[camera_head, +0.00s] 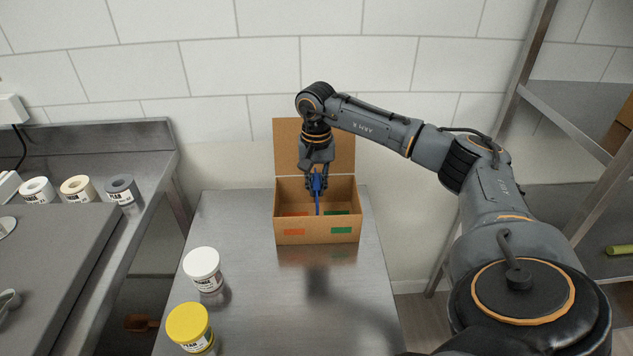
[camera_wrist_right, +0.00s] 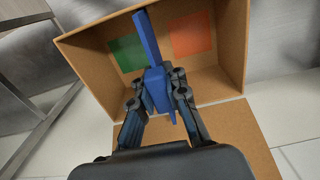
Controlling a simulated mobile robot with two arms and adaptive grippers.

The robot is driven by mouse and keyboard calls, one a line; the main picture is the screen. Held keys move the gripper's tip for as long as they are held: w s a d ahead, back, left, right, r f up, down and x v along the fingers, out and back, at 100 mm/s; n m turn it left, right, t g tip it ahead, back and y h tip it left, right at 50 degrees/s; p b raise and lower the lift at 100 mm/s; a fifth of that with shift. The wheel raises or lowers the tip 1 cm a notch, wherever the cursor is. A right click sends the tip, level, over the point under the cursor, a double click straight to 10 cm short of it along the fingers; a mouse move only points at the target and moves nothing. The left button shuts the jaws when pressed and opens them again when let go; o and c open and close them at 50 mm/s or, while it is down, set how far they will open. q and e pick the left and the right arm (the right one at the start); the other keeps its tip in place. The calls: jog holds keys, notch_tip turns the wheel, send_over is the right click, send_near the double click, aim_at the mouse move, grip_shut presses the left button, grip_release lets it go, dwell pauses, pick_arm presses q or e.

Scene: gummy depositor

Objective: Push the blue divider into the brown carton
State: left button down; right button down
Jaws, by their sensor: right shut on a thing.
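The brown carton (camera_head: 289,238) stands open on the metal table with its lid raised at the back. The carton also shows in the right wrist view (camera_wrist_right: 225,92), with a green and an orange-red patch inside. My right gripper (camera_head: 317,186) points down into the carton's opening and is shut on the blue divider (camera_wrist_right: 148,48). The divider (camera_head: 317,206) is upright between the two coloured patches, its lower part inside the carton. Whether it touches the carton floor cannot be told. My left gripper is not in view.
A white-lidded jar (camera_head: 203,268) and a yellow-lidded jar (camera_head: 190,326) stand on the table's left side. Several jars stand on the left counter (camera_head: 150,150). A metal shelf (camera_head: 580,105) is at the right. The table in front of the carton is clear.

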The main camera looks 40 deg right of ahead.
jog(key=shift+f+b, duration=1.55)
jog(key=shift+f, duration=1.05)
jog(key=c, duration=1.3)
grip_release()
jog(key=shift+r, duration=0.1)
notch_tip(320, 180, up, 12)
jog(key=shift+f, duration=0.1)
